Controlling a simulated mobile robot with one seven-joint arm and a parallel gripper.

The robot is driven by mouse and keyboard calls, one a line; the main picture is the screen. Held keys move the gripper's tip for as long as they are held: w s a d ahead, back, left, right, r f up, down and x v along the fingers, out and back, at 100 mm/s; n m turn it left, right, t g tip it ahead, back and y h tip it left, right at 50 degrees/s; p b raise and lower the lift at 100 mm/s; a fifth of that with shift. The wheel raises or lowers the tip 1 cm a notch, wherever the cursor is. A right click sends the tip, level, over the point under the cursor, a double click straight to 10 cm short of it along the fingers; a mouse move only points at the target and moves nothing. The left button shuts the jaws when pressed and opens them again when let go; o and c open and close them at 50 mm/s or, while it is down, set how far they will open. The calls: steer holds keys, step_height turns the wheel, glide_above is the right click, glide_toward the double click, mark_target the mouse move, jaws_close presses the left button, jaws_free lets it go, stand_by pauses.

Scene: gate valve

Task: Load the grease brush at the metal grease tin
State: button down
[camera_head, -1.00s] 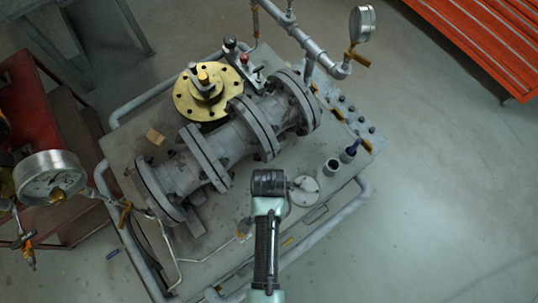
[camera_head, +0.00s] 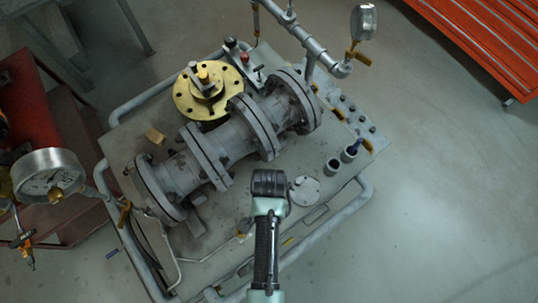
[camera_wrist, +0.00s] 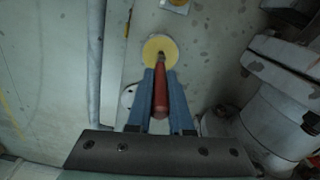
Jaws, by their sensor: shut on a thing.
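In the wrist view my gripper (camera_wrist: 161,74) is shut on the red handle of the grease brush (camera_wrist: 161,98), held between its blue fingers. The brush's dark tip lies over the pale yellow round face of the grease tin (camera_wrist: 152,47), seen from above. I cannot tell whether the tip touches the grease or hovers above it. The tin's side walls do not show. In the head view my arm's end covers the gripper and brush, and I cannot make out the tin there.
The grey flanged valve body (camera_head: 225,150) lies beside my arm; it also fills the right of the wrist view (camera_wrist: 270,130). A round pale plate (camera_head: 304,190) and a grey cup (camera_head: 332,167) sit right of my arm. A frame rail (camera_head: 350,205) borders the bench.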

steer(key=shift+f, duration=0.5)
stand_by(1.5)
step_height(320, 180, up, 7)
steer(key=p, duration=0.7)
steer(key=shift+r, duration=0.1)
stand_by(0.8)
